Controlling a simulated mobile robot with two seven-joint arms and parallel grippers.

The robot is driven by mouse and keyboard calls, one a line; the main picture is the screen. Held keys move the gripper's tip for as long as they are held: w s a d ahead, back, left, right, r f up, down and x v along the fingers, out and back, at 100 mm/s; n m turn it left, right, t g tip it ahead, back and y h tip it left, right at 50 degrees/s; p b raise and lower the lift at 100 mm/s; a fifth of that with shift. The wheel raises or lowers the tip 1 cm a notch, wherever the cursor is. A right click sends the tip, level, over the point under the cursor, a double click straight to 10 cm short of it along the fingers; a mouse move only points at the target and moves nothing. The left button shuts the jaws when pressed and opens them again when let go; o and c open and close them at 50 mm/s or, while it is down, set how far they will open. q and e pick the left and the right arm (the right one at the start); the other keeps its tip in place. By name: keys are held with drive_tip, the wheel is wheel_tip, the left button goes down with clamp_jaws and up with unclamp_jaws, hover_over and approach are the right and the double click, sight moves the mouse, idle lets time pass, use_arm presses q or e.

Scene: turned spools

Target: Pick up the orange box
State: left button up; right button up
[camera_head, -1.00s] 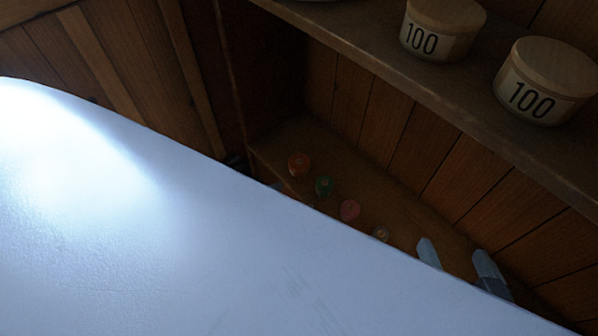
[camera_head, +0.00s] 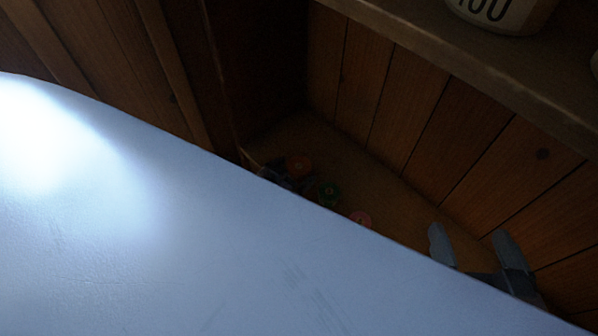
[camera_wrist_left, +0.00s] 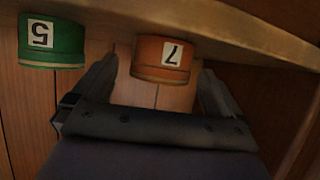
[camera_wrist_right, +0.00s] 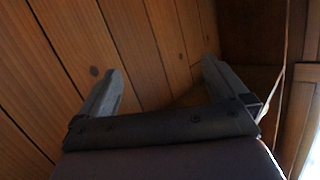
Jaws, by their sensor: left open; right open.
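The orange box (camera_head: 299,164) is a round, lidded container on the lower shelf, dimly lit in the head view. In the left wrist view the orange box (camera_wrist_left: 161,60) shows a white label with an upside-down 7. My left gripper (camera_head: 276,171) is just left of it in the head view, partly hidden. In the left wrist view my left gripper (camera_wrist_left: 159,72) is open, with the box between the lines of its fingers and a gap on each side; I cannot tell any contact. My right gripper (camera_head: 474,250) is open and empty, further right near the plank wall.
A green box (camera_head: 327,193) labelled 5 (camera_wrist_left: 52,43) stands beside the orange one, and a pink one (camera_head: 360,219) beyond it. An upper shelf (camera_head: 470,70) with a pale canister (camera_head: 503,12) overhangs. A large pale surface hides the lower left of the head view.

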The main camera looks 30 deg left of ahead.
sight(294, 171)
use_arm(q)
drive_tip(key=shift+b+x, duration=0.7)
drive_tip(key=shift+x, duration=0.85)
drive_tip(key=shift+r, duration=0.15)
drive_tip(key=shift+a, duration=0.1)
drive_tip(key=c, duration=1)
drive_tip(key=shift+r, duration=0.15)
